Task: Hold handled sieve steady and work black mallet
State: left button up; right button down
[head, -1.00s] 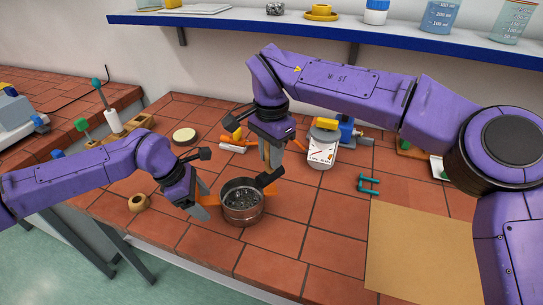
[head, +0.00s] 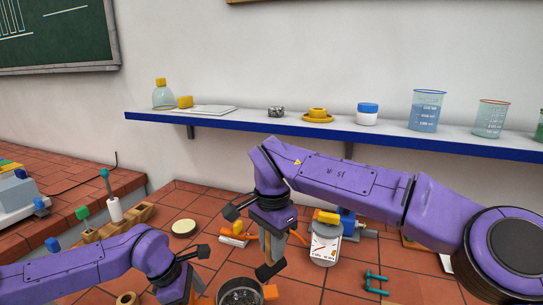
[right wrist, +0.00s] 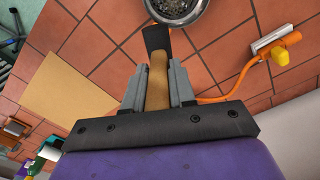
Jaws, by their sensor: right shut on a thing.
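The metal sieve (head: 240,291), with dark grains inside, stands on the tiled bench, cut off by the head view's bottom edge. Its orange right handle (head: 270,292) shows. Its rim also shows at the top of the right wrist view (right wrist: 203,16). My right gripper (head: 266,248) is shut on the mallet's wooden handle (right wrist: 157,82). The mallet's black head (head: 270,270) hangs down just above the sieve's right side. My left gripper (head: 188,292) is at the sieve's left side; its fingertips are cut off, so its grip cannot be seen.
A white labelled jar (head: 325,247), an orange tool (head: 236,236) and a teal bracket (head: 375,282) stand or lie around the right arm. A blue-edged shelf (head: 350,144) with beakers runs behind. A tan mat (right wrist: 75,75) lies on the bench in the right wrist view.

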pick_arm(q)
notch_tip(320, 180, up, 7)
jog(key=p, duration=0.5)
jog(key=shift+f+p, duration=0.15)
jog(key=shift+p, duration=0.2)
pick_arm(e)
notch_tip(320, 180, up, 6)
jog(key=shift+r, duration=0.15)
jog(key=shift+s, duration=0.1)
